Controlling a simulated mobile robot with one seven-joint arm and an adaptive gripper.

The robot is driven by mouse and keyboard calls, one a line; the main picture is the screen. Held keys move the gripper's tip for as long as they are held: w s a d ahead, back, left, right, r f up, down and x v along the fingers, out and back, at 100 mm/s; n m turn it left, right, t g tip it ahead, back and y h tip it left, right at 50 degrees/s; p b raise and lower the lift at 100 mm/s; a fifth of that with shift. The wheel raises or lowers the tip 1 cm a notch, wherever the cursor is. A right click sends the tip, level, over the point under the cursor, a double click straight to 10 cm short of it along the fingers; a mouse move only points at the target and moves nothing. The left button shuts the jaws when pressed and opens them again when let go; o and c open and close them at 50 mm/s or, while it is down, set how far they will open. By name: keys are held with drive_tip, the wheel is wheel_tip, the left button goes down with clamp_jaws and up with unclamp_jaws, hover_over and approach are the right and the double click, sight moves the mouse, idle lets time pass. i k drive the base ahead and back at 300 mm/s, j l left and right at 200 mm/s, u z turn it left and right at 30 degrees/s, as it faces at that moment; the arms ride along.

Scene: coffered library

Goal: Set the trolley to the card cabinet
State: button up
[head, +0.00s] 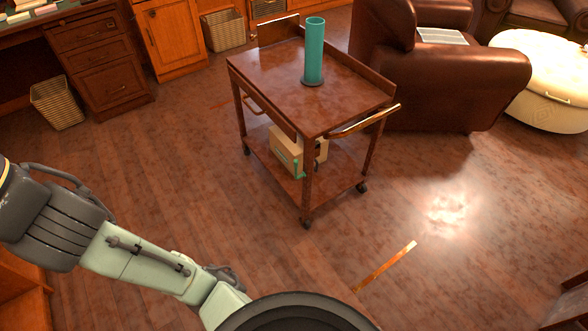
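The trolley (265,75) is a dark reddish wooden cart on castors, standing upright in the middle of the head view. It has a top with raised edges, a lower shelf (335,178) and a brass handle bar (365,122) on its near right end. A tall teal cylinder (314,52) stands on its top. A cardboard box (284,150) sits on the lower shelf. I cannot tell which piece of furniture is the card cabinet. My arm crosses the lower left, apart from the trolley; my gripper is not in view.
A drawer desk (105,72), a wooden cabinet (172,40) and wicker baskets (57,103) (224,30) stand behind and left. A leather armchair (440,90) is close at the trolley's right, with a cream pouf (545,80) beyond. A yellowish strip (385,266) lies on open floor in front.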

sight(350, 89)
drive_tip(key=i+z, duration=0.2)
drive_tip(key=z, duration=0.2)
drive_tip(key=i+j+z, duration=0.15)
drive_tip(key=z, duration=0.2)
drive_tip(key=i+j+z, duration=0.15)
drive_tip(key=z, duration=0.25)
